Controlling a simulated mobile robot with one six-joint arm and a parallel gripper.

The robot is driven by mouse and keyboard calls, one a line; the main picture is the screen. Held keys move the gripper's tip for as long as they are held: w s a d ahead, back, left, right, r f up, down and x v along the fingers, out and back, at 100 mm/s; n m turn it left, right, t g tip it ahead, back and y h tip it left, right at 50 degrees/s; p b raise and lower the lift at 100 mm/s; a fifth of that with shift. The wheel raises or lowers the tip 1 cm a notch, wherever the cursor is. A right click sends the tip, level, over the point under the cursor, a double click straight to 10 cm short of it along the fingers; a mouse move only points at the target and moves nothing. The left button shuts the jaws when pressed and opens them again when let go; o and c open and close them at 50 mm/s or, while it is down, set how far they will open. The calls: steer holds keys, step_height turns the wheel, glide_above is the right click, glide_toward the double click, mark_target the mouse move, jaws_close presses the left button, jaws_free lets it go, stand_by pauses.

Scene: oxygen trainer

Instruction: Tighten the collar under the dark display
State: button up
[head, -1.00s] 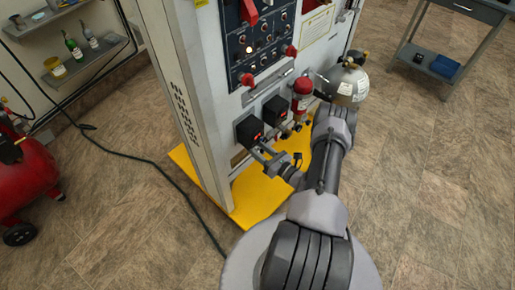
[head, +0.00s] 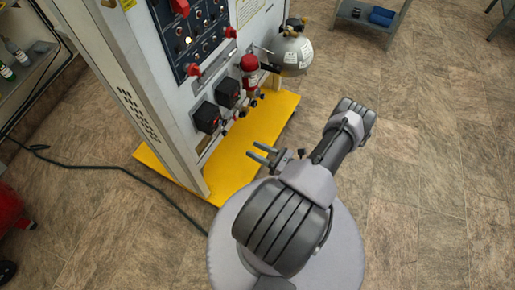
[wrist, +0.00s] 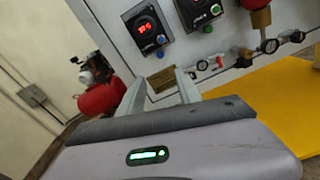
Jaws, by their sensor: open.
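Two dark display boxes are mounted low on the panel: a left one (head: 208,117) and a right one (head: 229,91). Small metal fittings (wrist: 203,65) sit low on the panel, right of the left box; I cannot tell which is the collar. My gripper (head: 251,150) is open and empty, in front of the panel and apart from it. Its fingers also show in the wrist view (wrist: 160,80).
A red-topped filter unit (head: 250,75) and a grey cylinder (head: 292,54) stand right of the displays. Small gauges (wrist: 270,46) line the panel. A yellow base plate (head: 245,150) lies below. A dark hose (head: 110,172) crosses the floor at left.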

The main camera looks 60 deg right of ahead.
steer(key=shift+s, duration=0.2)
steer(key=w+a+n+b, duration=0.1)
steer(key=w+n+b, duration=0.3)
steer(key=w, duration=1.3)
steer(key=shift+w+n+b, duration=0.25)
steer(key=shift+n+b, duration=0.05)
steer(key=shift+n, duration=0.7)
steer(key=shift+a+f, duration=0.1)
jaws_close()
